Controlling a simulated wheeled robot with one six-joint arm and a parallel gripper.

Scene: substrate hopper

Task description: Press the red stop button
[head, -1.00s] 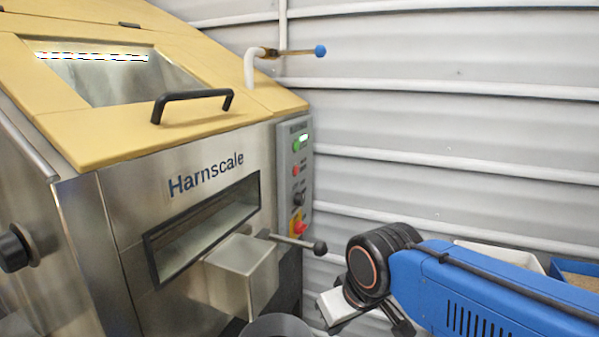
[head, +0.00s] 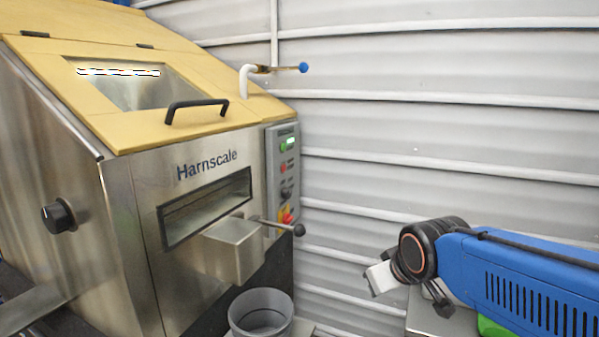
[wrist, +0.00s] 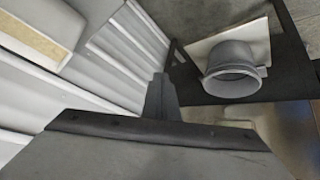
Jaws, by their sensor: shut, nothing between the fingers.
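The red button (head: 283,168) is a small round button on the grey control panel (head: 270,150) at the hopper's right front edge, below a green button (head: 284,147). A black knob and a red-and-yellow switch (head: 287,217) sit lower on the panel. My gripper (head: 442,304) is right of the panel and lower in the head view, well apart from it. In the wrist view, my gripper (wrist: 160,95) shows its dark fingers together and empty. The panel is not in the wrist view.
The steel hopper (head: 130,200) has a discharge spout (head: 230,250) and a black-knobbed lever (head: 299,230) jutting out below the panel. A grey bucket (head: 262,310) stands under the spout; it also shows in the wrist view (wrist: 232,60). A ribbed wall (head: 440,140) runs behind.

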